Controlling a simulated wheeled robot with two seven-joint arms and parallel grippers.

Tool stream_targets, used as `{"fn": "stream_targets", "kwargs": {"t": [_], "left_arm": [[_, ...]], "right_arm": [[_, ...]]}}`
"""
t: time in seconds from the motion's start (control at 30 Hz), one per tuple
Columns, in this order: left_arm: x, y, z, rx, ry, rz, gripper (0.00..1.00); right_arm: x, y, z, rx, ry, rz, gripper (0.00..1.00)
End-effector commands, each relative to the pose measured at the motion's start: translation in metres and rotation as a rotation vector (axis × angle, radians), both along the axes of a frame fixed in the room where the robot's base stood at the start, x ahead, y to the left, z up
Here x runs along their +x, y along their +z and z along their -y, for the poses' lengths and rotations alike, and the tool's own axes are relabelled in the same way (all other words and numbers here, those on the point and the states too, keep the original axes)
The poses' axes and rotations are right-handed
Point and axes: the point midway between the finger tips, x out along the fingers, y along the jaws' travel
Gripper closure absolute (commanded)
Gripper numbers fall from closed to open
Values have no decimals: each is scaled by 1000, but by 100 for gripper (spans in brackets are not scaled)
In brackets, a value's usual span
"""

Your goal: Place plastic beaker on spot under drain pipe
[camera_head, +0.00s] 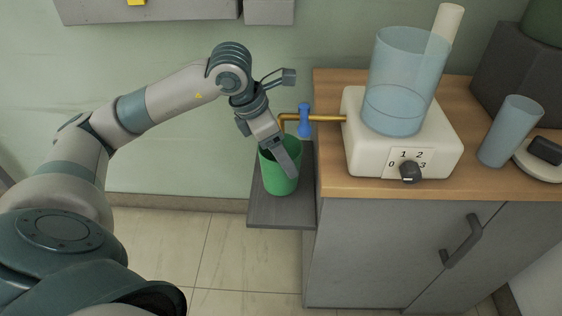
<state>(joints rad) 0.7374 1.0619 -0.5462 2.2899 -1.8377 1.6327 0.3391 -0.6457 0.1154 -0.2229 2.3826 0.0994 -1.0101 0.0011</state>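A green plastic beaker (276,183) stands upright over the grey side shelf (267,212), below the brass drain pipe (327,118) with its blue valve handle. I cannot tell for sure whether its base touches the shelf. My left gripper (287,165) reaches down at the beaker's rim. One finger shows across the front of the rim and wall; the other finger is hidden, so its grip is unclear. My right gripper is out of view.
A white blender-like base (358,158) with a dial and a clear blue container (402,75) stands on the wooden counter (480,187). A blue cup (511,131) stands to its right. Cabinet doors with a handle (462,241) are below; the tiled floor at left is free.

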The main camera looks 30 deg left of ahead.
Motion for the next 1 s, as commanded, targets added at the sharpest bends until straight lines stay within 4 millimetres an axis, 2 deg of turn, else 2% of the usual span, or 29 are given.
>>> {"fn": "stream_targets", "kwargs": {"t": [0.33,1.0], "left_arm": [[-1,-33,0,0,1,-2,64],[0,-37,0,0,0,0,64]], "right_arm": [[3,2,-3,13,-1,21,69],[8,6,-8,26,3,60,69]]}}
